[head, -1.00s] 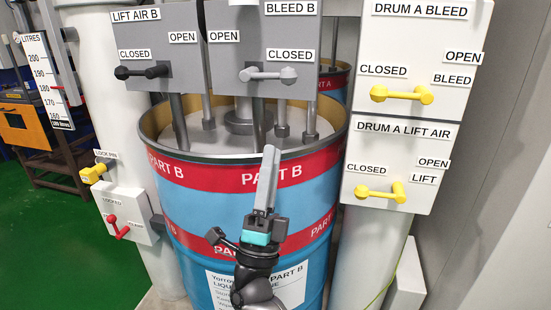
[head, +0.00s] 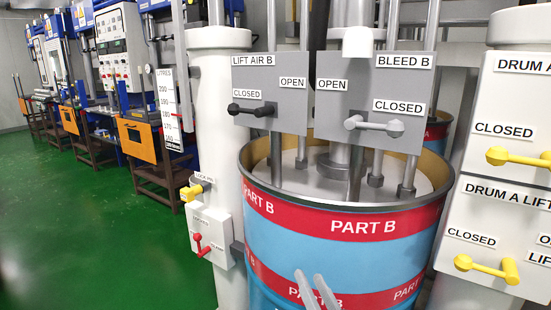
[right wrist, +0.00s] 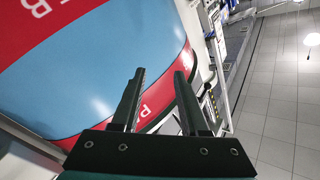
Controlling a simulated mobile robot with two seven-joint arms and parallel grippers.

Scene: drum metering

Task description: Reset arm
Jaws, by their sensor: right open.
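My right gripper (head: 318,290) shows at the bottom of the head view as two pale fingers, apart and empty, in front of the blue and red PART B drum (head: 345,245). In the right wrist view its dark fingers (right wrist: 158,75) are spread with nothing between them; the drum (right wrist: 110,70) fills the left beyond them. My left gripper is not in view. The black LIFT AIR B lever (head: 250,109) lies level below its CLOSED label. The grey BLEED B lever (head: 373,125) also lies roughly level, its arm reaching left.
Yellow DRUM A levers (head: 520,158) sit on white panels at the right. A white column with a red-handled box (head: 210,235) and a yellow LOCK PIN knob (head: 190,192) stands left of the drum. Green floor (head: 90,220) at the left is open. Machines line the back left.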

